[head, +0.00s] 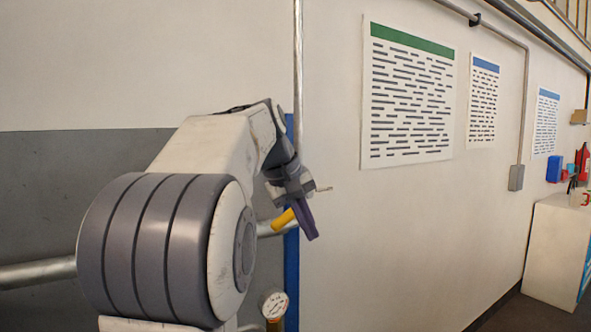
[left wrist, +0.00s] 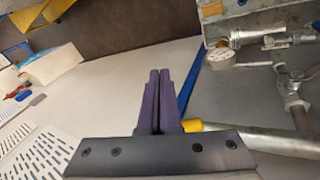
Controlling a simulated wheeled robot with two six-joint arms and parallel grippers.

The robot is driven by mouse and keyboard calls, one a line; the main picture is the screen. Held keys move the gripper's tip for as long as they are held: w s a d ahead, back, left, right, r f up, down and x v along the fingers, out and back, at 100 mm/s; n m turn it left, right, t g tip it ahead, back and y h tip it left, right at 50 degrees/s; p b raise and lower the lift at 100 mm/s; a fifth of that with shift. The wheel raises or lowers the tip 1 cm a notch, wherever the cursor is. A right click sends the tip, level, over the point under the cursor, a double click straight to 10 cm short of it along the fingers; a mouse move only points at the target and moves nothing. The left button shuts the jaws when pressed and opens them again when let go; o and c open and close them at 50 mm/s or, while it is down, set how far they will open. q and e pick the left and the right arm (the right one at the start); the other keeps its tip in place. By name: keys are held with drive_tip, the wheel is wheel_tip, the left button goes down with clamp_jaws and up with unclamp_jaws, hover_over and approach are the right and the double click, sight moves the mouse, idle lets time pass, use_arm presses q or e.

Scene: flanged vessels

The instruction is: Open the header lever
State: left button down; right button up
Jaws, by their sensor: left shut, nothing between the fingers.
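A yellow lever (head: 283,221) shows at the header pipe (head: 38,273), partly hidden behind my left gripper. In the left wrist view only a small piece of the yellow lever (left wrist: 192,125) shows, just right of the finger bases. My left gripper (head: 312,238) is shut and empty, its dark purple fingers pointing down beside the lever in the head view. In the left wrist view the two fingers (left wrist: 160,72) lie together. I cannot tell whether they touch the lever. My right gripper is not in view.
A pressure gauge (head: 274,305) stands below the pipe. A blue upright (head: 291,270) runs behind my gripper. Posters (head: 410,95) hang on the wall, and a white cabinet (head: 553,252) stands far right. The space right of my gripper looks clear.

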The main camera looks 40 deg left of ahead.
use_arm(q)
drive_tip(key=s+a+r+n+t+y+p, duration=0.1)
drive_tip(key=s+a+r+n+p, duration=0.15)
drive_tip(key=a+r, duration=0.35)
drive_tip(key=s+a+r+n+p, duration=0.1)
drive_tip(key=a+r+p, duration=0.25)
drive_tip(key=r, duration=0.45)
drive_tip(key=p, duration=0.2)
approach(285, 215)
drive_tip(key=x, duration=0.6)
drive_tip(key=shift+w, duration=0.1)
drive_tip(key=shift+w+f, duration=0.1)
drive_tip(key=shift+f, duration=0.25)
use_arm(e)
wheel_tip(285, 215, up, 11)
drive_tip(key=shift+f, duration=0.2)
